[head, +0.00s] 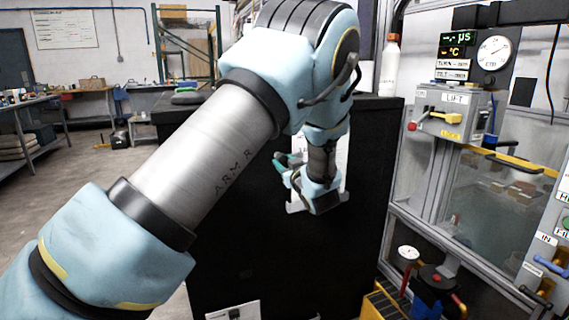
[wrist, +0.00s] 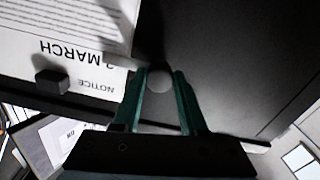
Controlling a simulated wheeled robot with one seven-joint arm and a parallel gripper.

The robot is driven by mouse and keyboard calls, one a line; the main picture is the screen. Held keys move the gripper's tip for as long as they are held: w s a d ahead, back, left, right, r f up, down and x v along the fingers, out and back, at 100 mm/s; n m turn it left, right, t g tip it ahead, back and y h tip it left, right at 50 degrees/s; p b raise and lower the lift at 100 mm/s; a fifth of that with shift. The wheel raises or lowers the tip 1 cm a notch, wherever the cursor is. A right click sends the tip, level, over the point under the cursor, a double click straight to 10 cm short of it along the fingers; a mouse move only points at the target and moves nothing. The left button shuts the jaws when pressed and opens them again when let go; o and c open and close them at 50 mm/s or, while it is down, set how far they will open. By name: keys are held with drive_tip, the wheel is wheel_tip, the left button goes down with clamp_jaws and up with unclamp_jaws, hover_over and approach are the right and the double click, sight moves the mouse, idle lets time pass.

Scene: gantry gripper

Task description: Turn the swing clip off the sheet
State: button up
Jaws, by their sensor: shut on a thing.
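In the wrist view, the white notice sheet (wrist: 90,45), printed upside down with "NOTICE" and "2 MARCH", lies against a black panel (wrist: 225,60) at the left. A round grey knob (wrist: 159,80), seemingly part of the swing clip, sits just right of the sheet's edge. A dark strip or shadow runs up from it, and the rest of the clip cannot be made out. The teal fingers of my gripper (wrist: 163,74) are shut on this knob. In the head view my gripper (head: 285,168) is at the panel, and my arm hides most of the sheet.
A small dark block (wrist: 52,82) sits on the sheet, left of my fingers. A white bottle (head: 390,68) stands on the black cabinet (head: 370,135). A control box (head: 455,115) with levers and a glazed frame stand at the right. Open floor lies at the left.

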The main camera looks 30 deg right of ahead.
clamp_jaws()
idle(0.6)
drive_tip(key=shift+f+n+b, duration=0.15)
drive_tip(key=shift+n+b, duration=0.15)
drive_tip(key=shift+b, duration=0.6)
drive_tip(key=n+b, duration=0.1)
drive_tip(key=b, duration=0.1)
drive_tip(key=n+b, duration=0.2)
drive_tip(key=b, duration=0.1)
drive_tip(key=shift+f, duration=0.25)
drive_tip(key=n+b, duration=0.6)
drive_tip(key=b, duration=0.4)
drive_tip(key=shift+n, duration=0.3)
drive_tip(key=n+b, duration=0.4)
drive_tip(key=b, duration=0.2)
drive_tip(key=shift+b, duration=0.4)
drive_tip(key=n+b, duration=0.3)
drive_tip(key=b, duration=0.1)
drive_tip(key=shift+r+n, duration=0.35)
drive_tip(key=shift+n, duration=0.05)
